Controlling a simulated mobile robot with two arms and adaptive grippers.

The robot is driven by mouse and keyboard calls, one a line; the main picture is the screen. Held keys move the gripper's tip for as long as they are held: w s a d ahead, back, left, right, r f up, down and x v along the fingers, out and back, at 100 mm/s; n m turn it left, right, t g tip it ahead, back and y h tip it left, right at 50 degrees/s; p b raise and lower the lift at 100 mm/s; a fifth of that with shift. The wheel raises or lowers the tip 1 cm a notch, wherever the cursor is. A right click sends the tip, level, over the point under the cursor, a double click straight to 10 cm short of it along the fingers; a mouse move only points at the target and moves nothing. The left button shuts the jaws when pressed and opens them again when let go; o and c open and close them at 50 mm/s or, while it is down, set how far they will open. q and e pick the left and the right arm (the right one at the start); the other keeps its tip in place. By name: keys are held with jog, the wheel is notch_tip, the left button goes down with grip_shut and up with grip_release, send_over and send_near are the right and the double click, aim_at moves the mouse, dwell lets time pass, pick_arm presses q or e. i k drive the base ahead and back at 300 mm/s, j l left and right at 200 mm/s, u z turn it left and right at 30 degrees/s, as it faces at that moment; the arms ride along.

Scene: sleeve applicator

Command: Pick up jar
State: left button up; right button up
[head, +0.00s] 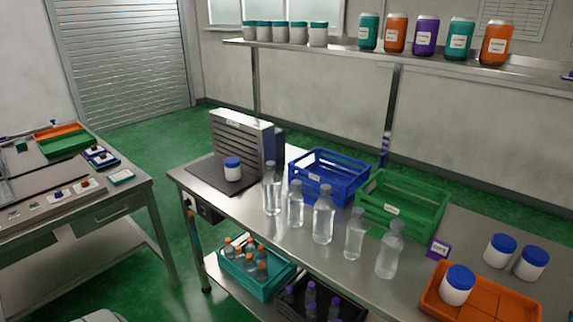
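White jars with blue lids stand in several places in the head view. One jar (232,174) is upright on the dark mat (199,180) in front of the grey slatted machine (243,140) at the bench's left end. Another jar (456,290) is in the orange tray (515,304) at the front right and looks slightly tilted. Two more jars (499,254) (530,266) stand upright on the bench behind that tray. Neither of my grippers is in view.
Several clear bottles (323,222) stand in a row along the bench (300,258). Behind them are a blue crate (327,190) and a green crate (388,217). A small purple box (437,249) stands right of the bottles. Teal (231,267) and black crates sit below.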

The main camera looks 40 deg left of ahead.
aim_at(232, 166)
jog(key=j+z, duration=0.2)
jog(key=j, duration=0.3)
jog(key=j+z, duration=0.2)
jog(key=j, duration=0.25)
jog(key=k+j+z, duration=0.2)
jog(key=j, duration=0.3)
jog(key=j+z, duration=0.25)
jog(key=j, duration=0.2)
jog(key=k+j+z, duration=0.2)
jog(key=j, duration=0.25)
jog(key=i+j, duration=0.05)
jog(key=i, duration=0.05)
